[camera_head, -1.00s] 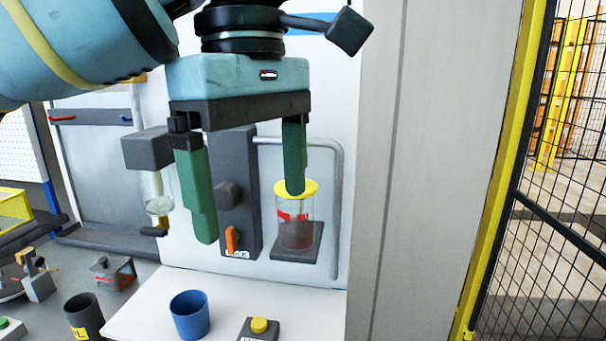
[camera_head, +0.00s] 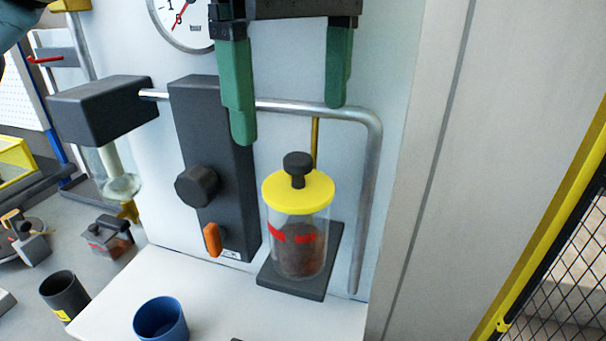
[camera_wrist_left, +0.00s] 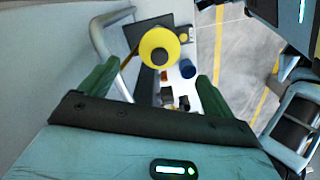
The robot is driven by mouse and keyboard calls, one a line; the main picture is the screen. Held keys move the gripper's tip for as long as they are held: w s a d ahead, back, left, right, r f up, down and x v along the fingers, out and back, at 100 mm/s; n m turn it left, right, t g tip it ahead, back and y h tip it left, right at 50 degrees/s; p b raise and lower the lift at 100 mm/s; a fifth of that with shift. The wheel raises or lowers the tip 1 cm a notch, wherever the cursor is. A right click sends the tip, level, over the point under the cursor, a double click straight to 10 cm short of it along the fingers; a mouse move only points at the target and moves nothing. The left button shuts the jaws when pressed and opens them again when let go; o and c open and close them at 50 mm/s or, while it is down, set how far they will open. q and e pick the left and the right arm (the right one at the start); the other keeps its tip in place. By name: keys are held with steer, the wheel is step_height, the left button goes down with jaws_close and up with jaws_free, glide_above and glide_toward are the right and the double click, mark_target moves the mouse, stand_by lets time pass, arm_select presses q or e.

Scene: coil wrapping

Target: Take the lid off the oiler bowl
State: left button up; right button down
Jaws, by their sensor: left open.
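The oiler bowl (camera_head: 299,245) is a clear cylinder with red marks and dark contents, standing upright on a dark bracket. Its yellow lid (camera_head: 284,193) with a dark knob (camera_head: 297,168) sits on top of it. The lid also shows in the left wrist view (camera_wrist_left: 148,42), ahead of the fingers. My left gripper (camera_head: 290,122) is open and empty, its green fingers above the lid and apart from it. It also shows in the left wrist view (camera_wrist_left: 152,88). My right gripper is not in view.
A grey pipe (camera_head: 368,200) bends around behind and right of the bowl. A dark block (camera_head: 222,150) with a knob and orange lever (camera_head: 212,240) stands left of it. A blue cup (camera_head: 161,318) is on the white shelf (camera_head: 240,305) below.

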mark_target(298, 157)
arm_select(q)
steer(key=shift+s+f, duration=0.1)
steer(key=shift+f, duration=0.35)
steer(key=shift+f+b, duration=0.3)
steer(key=shift+f, duration=0.65)
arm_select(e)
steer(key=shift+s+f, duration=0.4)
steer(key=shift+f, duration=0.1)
arm_select(q)
steer(key=shift+f, duration=2.5)
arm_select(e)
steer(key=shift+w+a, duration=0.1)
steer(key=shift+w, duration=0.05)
arm_select(q)
steer(key=c, duration=1.1)
steer(key=shift+o, duration=0.2)
steer(key=shift+r, duration=0.1)
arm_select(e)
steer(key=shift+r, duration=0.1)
